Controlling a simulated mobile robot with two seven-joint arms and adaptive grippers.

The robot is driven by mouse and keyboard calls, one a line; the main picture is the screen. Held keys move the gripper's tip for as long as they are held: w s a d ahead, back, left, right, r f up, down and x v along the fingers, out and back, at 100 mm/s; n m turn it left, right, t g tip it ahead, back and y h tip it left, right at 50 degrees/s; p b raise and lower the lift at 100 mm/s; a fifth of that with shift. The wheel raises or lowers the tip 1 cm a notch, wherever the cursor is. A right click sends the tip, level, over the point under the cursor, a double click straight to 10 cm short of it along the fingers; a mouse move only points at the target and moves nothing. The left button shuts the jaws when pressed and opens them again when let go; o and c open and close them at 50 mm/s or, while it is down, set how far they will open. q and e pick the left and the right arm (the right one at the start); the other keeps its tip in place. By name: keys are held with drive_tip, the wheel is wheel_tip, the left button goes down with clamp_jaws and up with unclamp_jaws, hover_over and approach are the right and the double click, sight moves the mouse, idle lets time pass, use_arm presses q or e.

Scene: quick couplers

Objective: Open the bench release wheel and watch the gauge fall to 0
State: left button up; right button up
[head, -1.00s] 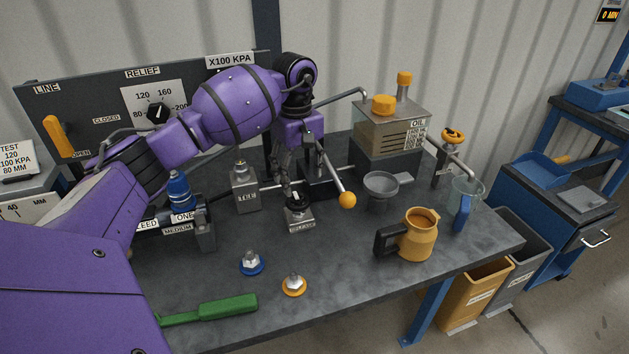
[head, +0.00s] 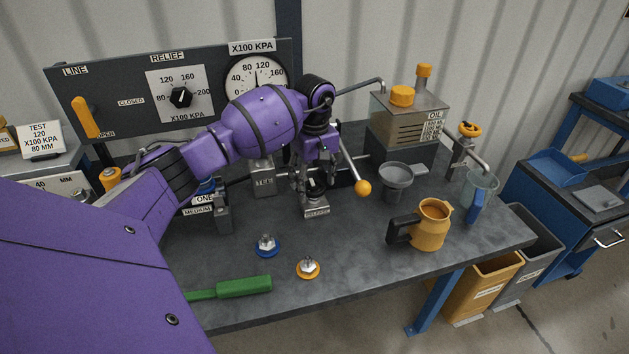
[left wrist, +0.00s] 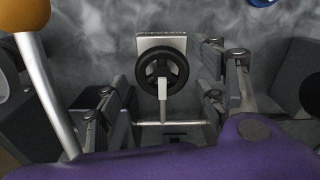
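The release wheel (left wrist: 162,72) is a small black handwheel on a grey block labelled RELEASE (head: 316,211) on the bench. My left gripper (head: 316,180) points down over it in the head view. In the left wrist view the fingers of my left gripper (left wrist: 165,88) are spread, one pair on each side of the wheel, with gaps between. The gauge (head: 257,75), marked X100 KPA, is partly hidden behind my left arm. Its dark needle seems to point upward, between 80 and 120. My right gripper is not in view.
A pump lever with an orange knob (head: 363,188) sticks out just right of the gripper. A funnel (head: 397,178), an orange jug (head: 432,226), blue (head: 266,245) and orange (head: 308,268) couplers and a green-handled tool (head: 243,287) are on the bench.

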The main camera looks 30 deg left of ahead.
use_arm(q)
drive_tip(key=c, duration=1)
